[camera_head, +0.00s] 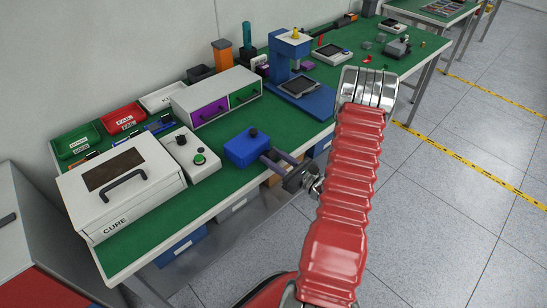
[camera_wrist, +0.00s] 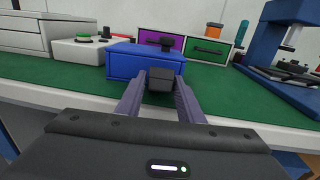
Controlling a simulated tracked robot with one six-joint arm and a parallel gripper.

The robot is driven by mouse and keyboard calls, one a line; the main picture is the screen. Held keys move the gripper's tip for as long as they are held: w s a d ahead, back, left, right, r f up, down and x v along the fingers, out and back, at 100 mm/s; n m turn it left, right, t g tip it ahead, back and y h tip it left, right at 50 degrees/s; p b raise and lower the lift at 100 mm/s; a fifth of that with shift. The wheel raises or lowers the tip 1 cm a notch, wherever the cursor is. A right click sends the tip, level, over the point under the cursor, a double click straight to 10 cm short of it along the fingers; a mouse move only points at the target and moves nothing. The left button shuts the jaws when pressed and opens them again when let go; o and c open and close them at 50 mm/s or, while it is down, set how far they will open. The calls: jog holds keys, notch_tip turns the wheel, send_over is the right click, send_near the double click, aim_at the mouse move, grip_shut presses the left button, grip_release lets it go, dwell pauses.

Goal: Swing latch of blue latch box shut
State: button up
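The blue latch box (camera_head: 246,149) sits on the green bench top near the front edge, with a black knob (camera_head: 253,132) on its top. In the wrist view the blue box (camera_wrist: 128,66) is straight ahead, its black knob (camera_wrist: 167,44) at the top right. A dark block (camera_wrist: 164,80) shows in front of its right part; I cannot tell whether it is the latch. My gripper (camera_head: 272,158) reaches the box's right side in the head view. Its two fingers (camera_wrist: 162,96) are apart, one on each side of the dark block. Contact with the block is unclear.
A white control box (camera_head: 190,155) with a green button stands left of the blue box, and the white CURE box (camera_head: 122,185) further left. Purple and green drawers (camera_head: 215,100) stand behind. A blue press (camera_head: 300,90) is to the right.

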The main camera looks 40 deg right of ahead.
jog(key=c, duration=0.7)
jog(key=shift+o, duration=0.2)
jog(key=shift+r, duration=0.1)
jog(key=shift+w+a+r+g, duration=0.15)
jog(key=shift+r+g, duration=0.15)
jog(key=shift+g, duration=0.5)
jog(key=shift+w+d+r+g, duration=0.15)
jog(key=shift+r+g, duration=0.1)
jog(key=shift+g, duration=0.55)
jog(key=shift+w+a+r+g, duration=0.15)
jog(key=shift+r+g, duration=0.1)
jog(key=shift+g, duration=0.45)
jog(key=o, duration=1)
jog(key=shift+o, duration=0.2)
